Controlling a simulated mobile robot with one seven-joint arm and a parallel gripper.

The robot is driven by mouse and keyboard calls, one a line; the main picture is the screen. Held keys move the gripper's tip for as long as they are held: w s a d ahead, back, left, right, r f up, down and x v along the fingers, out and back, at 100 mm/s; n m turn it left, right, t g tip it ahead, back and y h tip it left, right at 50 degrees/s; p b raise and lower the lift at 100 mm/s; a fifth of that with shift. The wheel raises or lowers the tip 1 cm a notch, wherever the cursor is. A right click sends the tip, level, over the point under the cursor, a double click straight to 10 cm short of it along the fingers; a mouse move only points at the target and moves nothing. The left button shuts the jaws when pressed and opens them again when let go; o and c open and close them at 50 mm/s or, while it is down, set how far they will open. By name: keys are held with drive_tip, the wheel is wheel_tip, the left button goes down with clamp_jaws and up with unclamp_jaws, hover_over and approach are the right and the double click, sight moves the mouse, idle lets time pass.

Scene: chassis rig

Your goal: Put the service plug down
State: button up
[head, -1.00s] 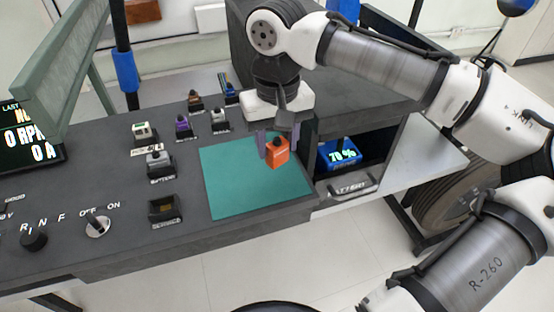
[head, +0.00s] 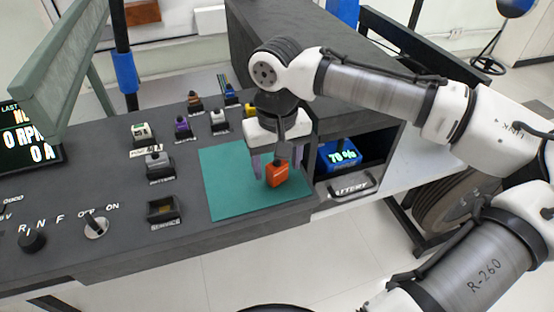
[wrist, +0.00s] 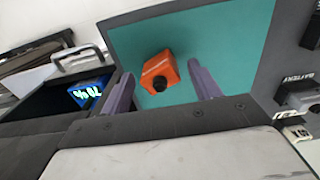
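The service plug, an orange block (head: 277,176) with a black knob, rests on the green mat (head: 225,195) near its right part. It also shows in the wrist view (wrist: 160,70) with the mat behind it. My gripper (head: 278,165) is right above and around the plug, pointing down. In the wrist view its two purple fingers stand apart, one on each side of the plug, with green mat visible between the plug and each finger. The gripper is open and does not hold the plug.
An empty socket (head: 163,209) labelled SERVICE is left of the mat. Several coloured plugs in sockets stand behind it. A blue battery (head: 340,154) reading 70 % sits in an open bay right of the mat, above a handle (head: 350,187). Knobs are at the front left.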

sight(277, 160)
drive_tip(key=shift+r, duration=0.15)
wheel_tip(277, 160, up, 12)
drive_tip(key=shift+p, duration=0.3)
